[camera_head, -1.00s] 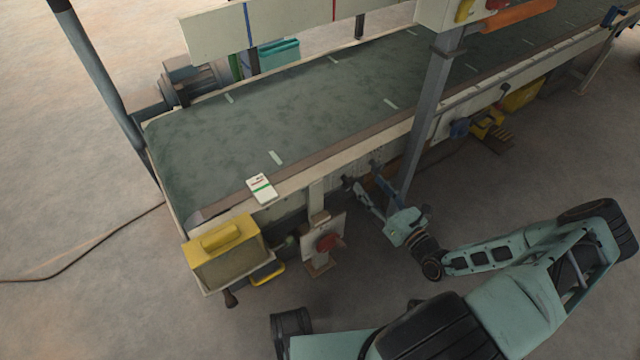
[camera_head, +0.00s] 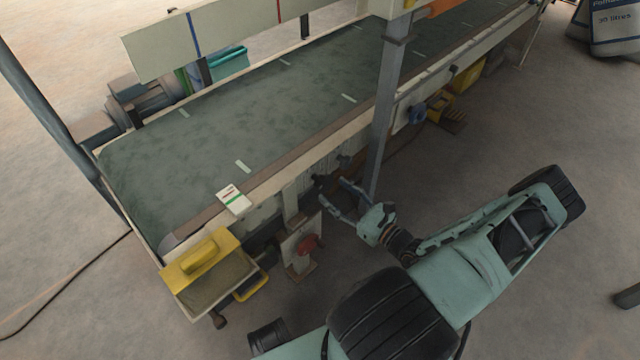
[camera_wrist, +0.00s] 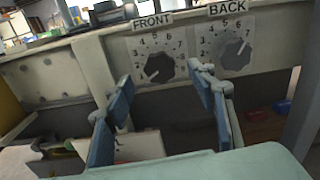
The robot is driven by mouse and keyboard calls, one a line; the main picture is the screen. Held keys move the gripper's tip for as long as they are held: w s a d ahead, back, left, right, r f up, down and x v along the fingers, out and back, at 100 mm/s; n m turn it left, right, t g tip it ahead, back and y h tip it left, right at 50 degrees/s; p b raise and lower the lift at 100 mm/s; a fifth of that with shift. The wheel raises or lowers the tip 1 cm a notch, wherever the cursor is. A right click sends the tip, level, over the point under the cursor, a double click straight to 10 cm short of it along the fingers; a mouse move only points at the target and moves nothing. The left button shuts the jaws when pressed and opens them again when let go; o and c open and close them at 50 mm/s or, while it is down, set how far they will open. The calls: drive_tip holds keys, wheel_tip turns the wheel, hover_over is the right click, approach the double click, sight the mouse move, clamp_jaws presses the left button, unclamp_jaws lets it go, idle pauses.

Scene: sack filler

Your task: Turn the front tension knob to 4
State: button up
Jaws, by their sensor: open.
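The front tension knob (camera_wrist: 159,68) is a dark round knob on a numbered dial under a "FRONT" label in the wrist view. Its pale pointer points to the lower left, near the low end of the scale. The back knob (camera_wrist: 235,55) is to its right under a "BACK" label, its pointer toward the upper right. My gripper (camera_wrist: 160,77) is open and empty, its two blue-padded fingers on either side of the front knob's line in the picture. I cannot tell whether they reach it. In the head view my gripper (camera_head: 332,189) is at the conveyor's near side.
The conveyor belt (camera_head: 240,140) runs above the knobs, with a grey post (camera_head: 388,110) just right of my gripper. A yellow-topped box (camera_head: 205,265) and a red knob on a bracket (camera_head: 308,244) are to the left. Floor on the right is mostly clear.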

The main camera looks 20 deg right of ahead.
sight(323, 183)
drive_tip(key=b+x, duration=0.1)
drive_tip(key=x, duration=0.5)
drive_tip(key=shift+c, duration=0.4)
drive_tip(key=c, duration=1.1)
